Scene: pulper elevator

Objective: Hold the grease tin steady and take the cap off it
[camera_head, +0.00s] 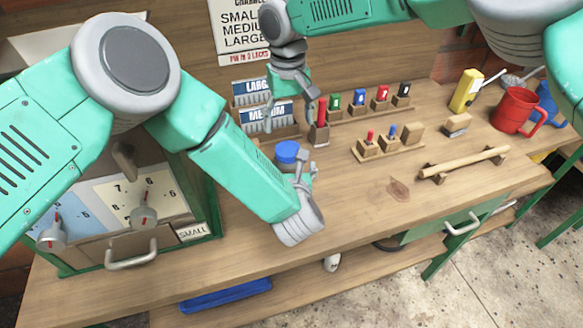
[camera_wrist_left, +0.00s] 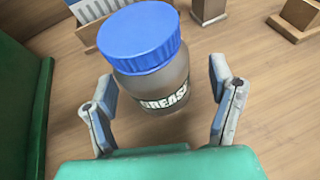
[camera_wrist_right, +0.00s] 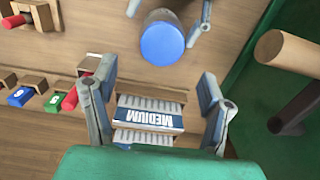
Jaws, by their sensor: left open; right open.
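The grease tin is a grey-brown jar with a GREASE label (camera_wrist_left: 165,98) and a ribbed blue cap (camera_wrist_left: 140,38). It stands on the bench, and its blue cap (camera_head: 287,152) shows beside my left gripper (camera_head: 300,172) in the head view. In the left wrist view my left gripper (camera_wrist_left: 162,85) is open, with one finger on each side of the jar; gaps show at both sides. My right gripper (camera_head: 290,112) is open and empty above the bench, behind the tin. In the right wrist view the cap (camera_wrist_right: 162,43) lies beyond the right gripper (camera_wrist_right: 150,92), outside its fingers.
A MEDIUM card box (camera_head: 266,116) stands near my right gripper. A green-framed cabinet (camera_head: 135,205) is at left. The front right bench top is mostly clear.

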